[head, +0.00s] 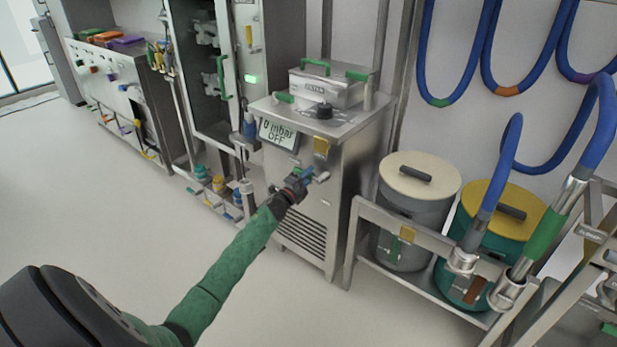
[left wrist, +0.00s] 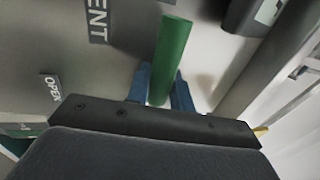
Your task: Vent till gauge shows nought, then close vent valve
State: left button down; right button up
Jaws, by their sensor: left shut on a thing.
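The gauge (head: 278,134) is a display on the front of a steel cabinet and reads "0 mbar" and "OFF". My left gripper (head: 305,176) is at the cabinet front, below the gauge. In the left wrist view its blue fingers (left wrist: 160,88) are shut on a green bar, the vent valve handle (left wrist: 174,52). A label ending in "ENT" (left wrist: 97,20) and an "OPEN" label (left wrist: 50,88) are on the panel beside it. In the head view the gripper mostly hides the handle. I cannot tell the valve's exact setting. My right gripper is not in view.
A steel box with green handles (head: 322,88) sits on the cabinet (head: 345,140). To the right, a rack holds two lidded bins (head: 412,185) (head: 497,212) beside thick blue hoses (head: 508,150). Floor (head: 120,220) is clear at the left.

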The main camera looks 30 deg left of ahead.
pick_arm(q)
jog(key=c, duration=1.3)
grip_release()
jog(key=shift+o, duration=0.2)
jog(key=shift+s, duration=0.1)
jog(key=v, duration=0.7)
jog(key=shift+s, duration=0.3)
